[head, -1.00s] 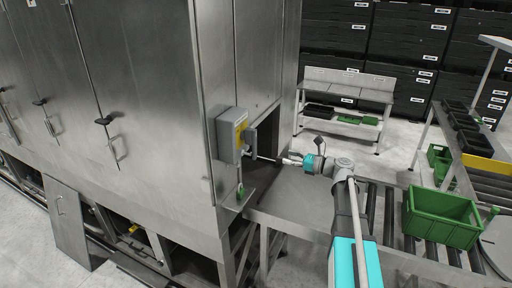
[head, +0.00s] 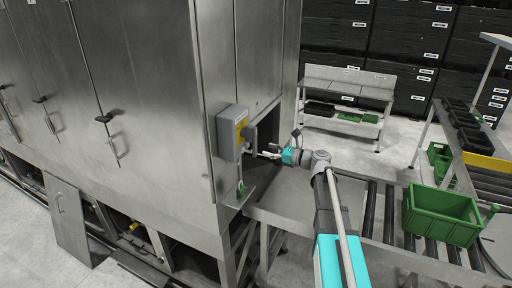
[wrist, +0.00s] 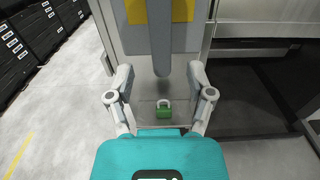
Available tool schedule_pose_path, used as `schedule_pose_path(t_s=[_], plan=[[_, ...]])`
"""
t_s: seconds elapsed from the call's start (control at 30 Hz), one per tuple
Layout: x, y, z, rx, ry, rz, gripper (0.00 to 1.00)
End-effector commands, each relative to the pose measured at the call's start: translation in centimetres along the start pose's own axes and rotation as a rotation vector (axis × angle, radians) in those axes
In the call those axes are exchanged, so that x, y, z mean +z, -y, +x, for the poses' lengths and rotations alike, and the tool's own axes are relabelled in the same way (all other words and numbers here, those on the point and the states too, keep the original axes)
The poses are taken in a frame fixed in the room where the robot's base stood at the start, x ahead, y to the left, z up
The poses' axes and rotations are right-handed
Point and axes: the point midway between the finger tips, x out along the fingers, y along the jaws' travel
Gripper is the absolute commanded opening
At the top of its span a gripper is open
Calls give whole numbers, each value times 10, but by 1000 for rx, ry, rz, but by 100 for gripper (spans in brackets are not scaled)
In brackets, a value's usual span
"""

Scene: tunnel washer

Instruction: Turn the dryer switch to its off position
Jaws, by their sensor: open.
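The dryer switch is a grey box (head: 228,134) with a yellow plate (head: 241,128), mounted at the corner of the steel housing. Its grey handle (head: 250,138) sticks out from the front. In the wrist view the handle (wrist: 162,45) runs up and down, in front of the yellow plate (wrist: 158,10). My gripper (head: 262,151) is close in front of the switch, just below the handle in the head view. In the wrist view my gripper (wrist: 161,74) is open, with one finger on each side of the handle's lower end and visible gaps. Whether the handle lies at fingertip depth is unclear.
The steel housing (head: 160,90) stands to the left. A roller conveyor (head: 390,220) carries a green crate (head: 440,214) at the right. A dark opening lies beside the switch.

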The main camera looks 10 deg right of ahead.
Motion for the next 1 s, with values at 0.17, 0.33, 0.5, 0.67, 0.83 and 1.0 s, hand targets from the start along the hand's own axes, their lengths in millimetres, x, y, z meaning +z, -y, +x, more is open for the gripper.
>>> schedule_pose_path(t_s=[0.17,0.33,0.5,0.67,0.83,1.0], plan=[[0,1,28,2,0,0,69],[0,1,47,1,0,0,69],[0,1,58,0,0,0,69],[0,0,61,-1,0,0,69],[0,0,60,-1,0,0,69],[0,0,60,-1,0,0,48]])
